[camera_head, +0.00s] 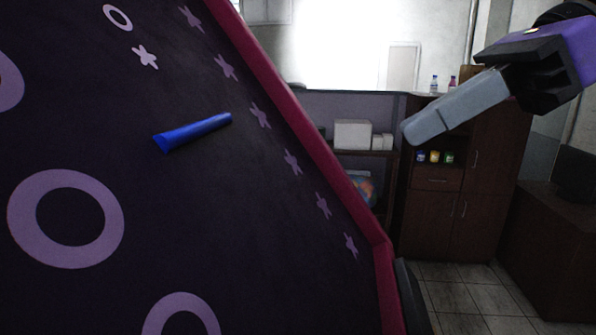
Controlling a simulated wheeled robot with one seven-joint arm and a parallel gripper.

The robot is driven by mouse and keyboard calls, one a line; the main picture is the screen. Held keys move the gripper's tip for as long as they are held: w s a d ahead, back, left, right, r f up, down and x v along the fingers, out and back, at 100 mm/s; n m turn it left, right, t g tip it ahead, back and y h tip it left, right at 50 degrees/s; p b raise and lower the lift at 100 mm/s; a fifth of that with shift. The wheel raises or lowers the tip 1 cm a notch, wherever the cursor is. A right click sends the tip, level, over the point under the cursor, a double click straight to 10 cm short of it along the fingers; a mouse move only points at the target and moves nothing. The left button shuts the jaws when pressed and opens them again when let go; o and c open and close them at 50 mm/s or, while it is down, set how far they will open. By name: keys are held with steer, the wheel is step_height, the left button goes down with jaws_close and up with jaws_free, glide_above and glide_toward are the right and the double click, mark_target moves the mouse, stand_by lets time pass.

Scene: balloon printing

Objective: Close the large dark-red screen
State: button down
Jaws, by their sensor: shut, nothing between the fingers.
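The large screen (200,215) fills the left half of the view. It has a dark-red frame (330,165) and a dark purple face with pale purple rings and stars, and it stands tilted. A blue bar (193,132), which looks like a handle, is on its face. My gripper (408,132) is at the upper right, to the right of the frame and apart from it in the picture. Its pale grey fingers are shut together with nothing between them. The screen's hinge and lower edge are out of view.
A brown cabinet (430,225) with small jars and bottles stands behind my gripper. White boxes (353,134) sit on a shelf behind the frame. A dark brown counter (550,245) is at the right. Tiled floor (465,300) shows between the frame and the counter.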

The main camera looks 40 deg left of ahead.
mark_target(290, 203)
steer(key=x, duration=1.4)
steer(key=shift+s, duration=0.1)
